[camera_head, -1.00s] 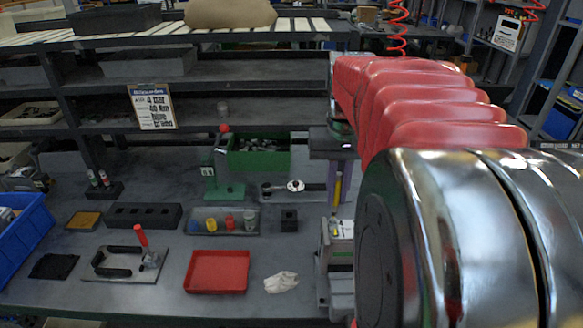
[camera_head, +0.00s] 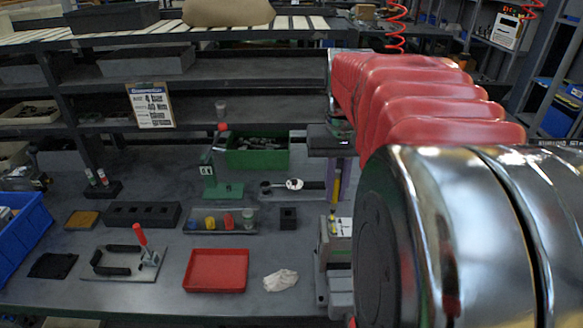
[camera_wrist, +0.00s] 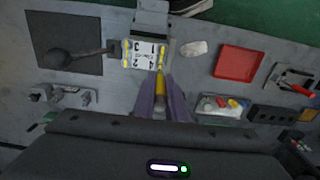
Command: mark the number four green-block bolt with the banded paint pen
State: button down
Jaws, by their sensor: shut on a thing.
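My gripper (camera_wrist: 162,100) has purple fingers and is shut on a yellow pen (camera_wrist: 160,90). The pen points at the right side of a white numbered plate (camera_wrist: 143,60) on a grey block, with yellow bolt heads near its corners. Whether the tip touches a bolt I cannot tell. The digits are too small to read surely, and no green shows on this block. In the head view the yellow pen (camera_head: 336,187) hangs upright above the grey block (camera_head: 341,255), partly hidden by my arm. A band on the pen is not clear.
A red tray (camera_head: 217,270) and crumpled white cloth (camera_head: 280,280) lie left of the block. Behind are a clear tray with coloured pieces (camera_head: 222,222), a small black block (camera_head: 288,217), a green stand (camera_head: 222,190) and a green bin (camera_head: 258,155). A dark mat (camera_wrist: 64,43) lies beside the block.

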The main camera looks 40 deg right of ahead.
aim_at(337, 171)
jog(key=shift+r, duration=2.3)
